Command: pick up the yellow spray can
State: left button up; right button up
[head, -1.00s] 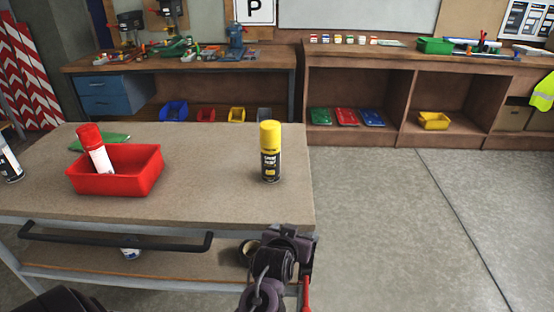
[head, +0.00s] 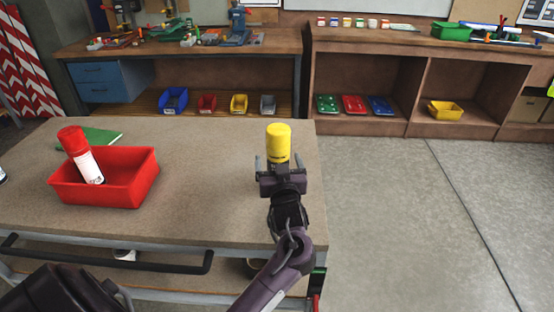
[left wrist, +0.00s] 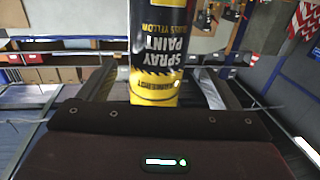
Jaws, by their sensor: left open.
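The yellow spray can (head: 278,142) stands upright on the workbench top near its right edge. Its lower part is hidden behind my left gripper in the head view. My left gripper (head: 278,164) is open, with one finger on each side of the can. In the left wrist view the can (left wrist: 158,50) shows its "SPRAY PAINT" label between the open fingers (left wrist: 158,88). I cannot tell whether either finger touches it. My right gripper is not in view.
A red bin (head: 125,190) holding a red-capped can (head: 80,152) stands left on the workbench (head: 210,165). A green flat item (head: 98,137) lies behind it. The bench between bin and spray can is clear. Shelves with coloured bins stand behind.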

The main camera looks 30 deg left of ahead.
pick_arm(q)
jog(key=shift+w+a+r+p, duration=0.4)
jog(key=shift+w+a+p, duration=0.15)
jog(key=shift+w+p, duration=0.15)
jog(key=w+a, duration=0.1)
jog(key=w+a+f+p, duration=0.1)
jog(key=w, duration=0.1)
jog(key=shift+w+a, duration=0.1)
jog(key=shift+a, duration=0.15)
jog(key=shift+c, duration=0.5)
jog(key=c, duration=1.2)
jog(key=shift+c, duration=0.3)
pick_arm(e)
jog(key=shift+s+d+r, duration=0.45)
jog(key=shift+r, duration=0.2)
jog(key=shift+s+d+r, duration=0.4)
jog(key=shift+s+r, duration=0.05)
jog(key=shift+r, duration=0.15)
pick_arm(q)
jog(key=shift+r, duration=0.2)
